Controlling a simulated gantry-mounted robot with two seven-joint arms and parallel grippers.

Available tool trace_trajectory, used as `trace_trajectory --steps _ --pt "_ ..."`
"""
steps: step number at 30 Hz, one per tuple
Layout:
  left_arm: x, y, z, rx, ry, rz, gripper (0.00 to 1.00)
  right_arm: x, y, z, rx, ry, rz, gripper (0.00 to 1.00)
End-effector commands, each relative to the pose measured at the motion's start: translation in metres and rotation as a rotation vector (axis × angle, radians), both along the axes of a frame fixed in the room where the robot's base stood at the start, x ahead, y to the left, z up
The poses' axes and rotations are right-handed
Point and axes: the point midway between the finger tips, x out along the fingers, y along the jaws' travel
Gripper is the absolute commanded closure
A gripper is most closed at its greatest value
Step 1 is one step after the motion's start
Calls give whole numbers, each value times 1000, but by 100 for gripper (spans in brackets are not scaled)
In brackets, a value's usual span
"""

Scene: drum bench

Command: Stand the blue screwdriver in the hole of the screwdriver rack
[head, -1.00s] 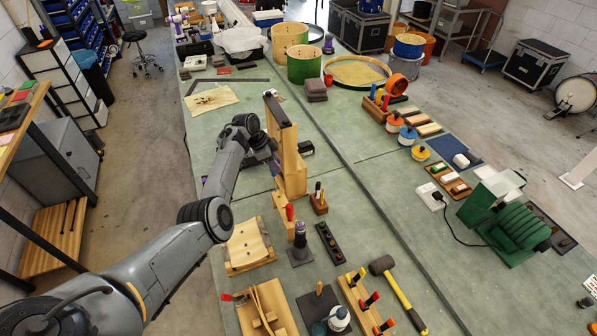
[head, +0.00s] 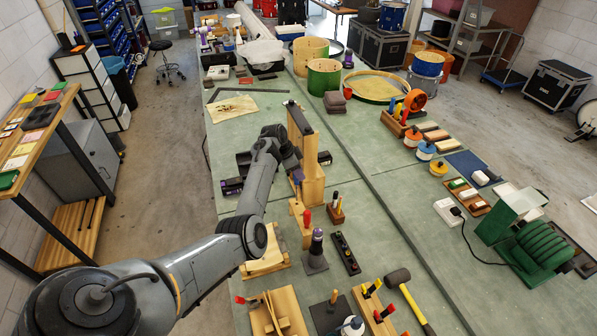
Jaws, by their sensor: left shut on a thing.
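My left gripper (head: 291,163) is beside the tall wooden stand near the bench's middle, small and partly hidden by its own wrist. It is shut on the blue screwdriver (head: 297,176), of which only a short blue part shows just below the fingers. A narrow wooden rack (head: 297,214) stands just in front of and below the gripper, with a red-handled tool (head: 306,215) upright at it. The blue screwdriver appears above this rack. I cannot tell whether its tip touches the rack, and the hole is not visible. My right gripper is not in view.
The tall wooden stand (head: 313,185) rises close to the gripper's right. A small tool block (head: 336,211), a purple-topped tool (head: 317,243) and a black tray (head: 345,252) are nearby. A mallet (head: 398,278) lies farther front. Bare bench shows right of the stand.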

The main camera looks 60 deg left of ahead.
Motion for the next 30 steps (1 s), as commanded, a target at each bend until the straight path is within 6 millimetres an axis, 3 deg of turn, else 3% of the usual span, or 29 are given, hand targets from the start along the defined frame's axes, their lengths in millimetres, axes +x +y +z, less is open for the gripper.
trace_trajectory --steps 4,30 --pt "0 0 -5 1 -1 0 100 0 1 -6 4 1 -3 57" --pt "0 1 -5 0 0 -1 100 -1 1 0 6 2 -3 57"
